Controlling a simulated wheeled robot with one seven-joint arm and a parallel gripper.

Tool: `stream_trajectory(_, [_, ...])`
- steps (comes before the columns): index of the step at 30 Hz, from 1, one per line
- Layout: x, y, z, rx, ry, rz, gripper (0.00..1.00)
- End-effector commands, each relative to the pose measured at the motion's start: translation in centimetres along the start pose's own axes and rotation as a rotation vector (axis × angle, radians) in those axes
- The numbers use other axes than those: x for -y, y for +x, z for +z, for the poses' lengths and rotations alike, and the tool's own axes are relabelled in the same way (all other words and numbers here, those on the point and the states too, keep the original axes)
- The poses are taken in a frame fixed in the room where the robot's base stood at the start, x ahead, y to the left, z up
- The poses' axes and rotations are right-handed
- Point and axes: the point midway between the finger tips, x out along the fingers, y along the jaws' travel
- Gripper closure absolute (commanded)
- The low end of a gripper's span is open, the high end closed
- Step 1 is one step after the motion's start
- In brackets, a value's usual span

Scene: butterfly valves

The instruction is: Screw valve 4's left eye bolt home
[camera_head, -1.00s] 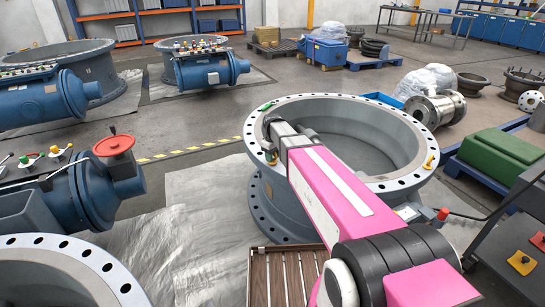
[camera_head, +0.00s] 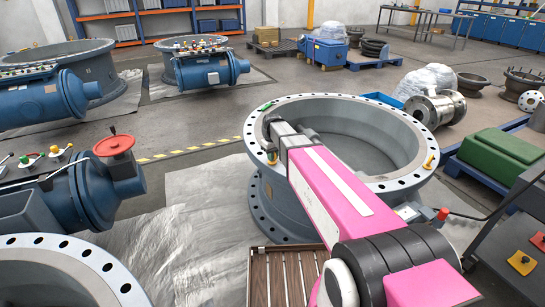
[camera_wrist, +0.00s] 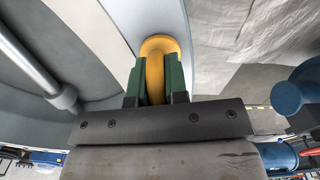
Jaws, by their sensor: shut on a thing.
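The left eye bolt, a yellow ring (camera_wrist: 160,48), stands on the valve's flange in the wrist view. My gripper (camera_wrist: 156,80) has two green fingers, one on each side of the ring, and is shut on it. The ring's lower part is hidden between the fingers, and its thread cannot be seen. Another yellow eye bolt (camera_head: 429,162) stands on the right side of the flange.
A green device (camera_head: 502,150) lies on a blue pallet at the right. A blue actuator with a red handwheel (camera_head: 114,146) stands at the left. Grey sheeting (camera_head: 205,215) on the floor left of the valve is clear.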

Motion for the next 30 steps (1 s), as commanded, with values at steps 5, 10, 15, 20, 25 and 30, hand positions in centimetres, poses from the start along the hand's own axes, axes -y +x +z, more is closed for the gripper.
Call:
stream_trajectory(5, [0.03, -0.02, 0.01, 0.001, 0.160, 0.000, 1.00])
stream_trajectory(10, [0.06, -0.02, 0.00, 0.001, 0.322, 0.000, 1.00])
stream_trajectory(15, [0.08, -0.02, -0.01, 0.001, 0.483, 0.000, 1.00])
stream_trajectory(20, [0.11, -0.03, -0.03, 0.001, 0.636, 0.000, 1.00])
stream_trajectory(25, [0.13, -0.03, -0.05, 0.001, 0.797, 0.000, 1.00])
stream_trajectory(30, [0.15, -0.03, -0.07, 0.001, 0.958, 0.000, 1.00])
